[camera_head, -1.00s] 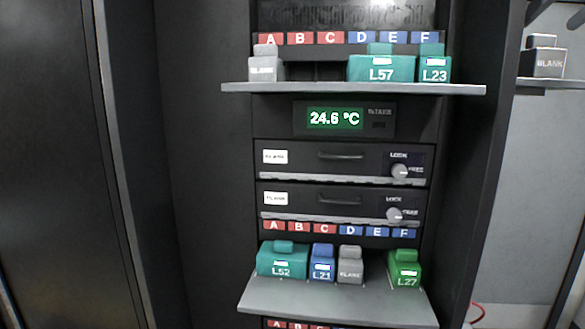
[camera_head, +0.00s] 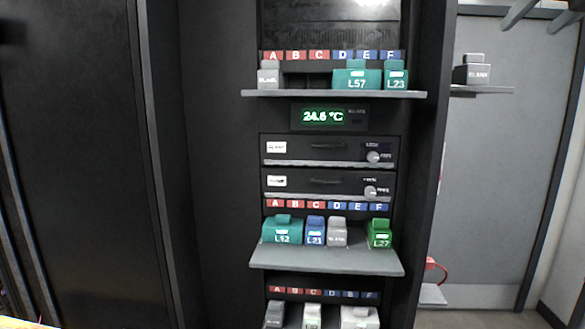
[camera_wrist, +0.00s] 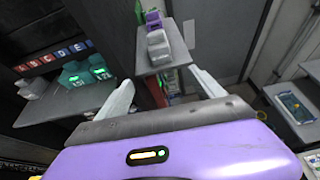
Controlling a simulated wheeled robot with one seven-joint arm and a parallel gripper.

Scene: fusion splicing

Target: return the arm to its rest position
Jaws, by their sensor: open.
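My gripper (camera_wrist: 160,77) shows in the wrist view as two pale fingers spread wide apart, with nothing between them. The purple wrist housing (camera_wrist: 180,155) fills the bottom of that view. Beyond the fingers are a rack shelf (camera_wrist: 60,106) on the left and a small side shelf (camera_wrist: 178,52). The fingertips appear apart from both, though the exact gap is hard to tell. My gripper does not show in the head view.
The rack's upper shelf (camera_head: 300,94) and middle shelf (camera_head: 325,262) hold teal, blue, grey and green modules. Two closed drawers (camera_head: 325,150) lie between them. A side shelf (camera_head: 490,90) holds a grey block (camera_head: 473,70). A tray (camera_wrist: 290,115) stands at the right in the wrist view.

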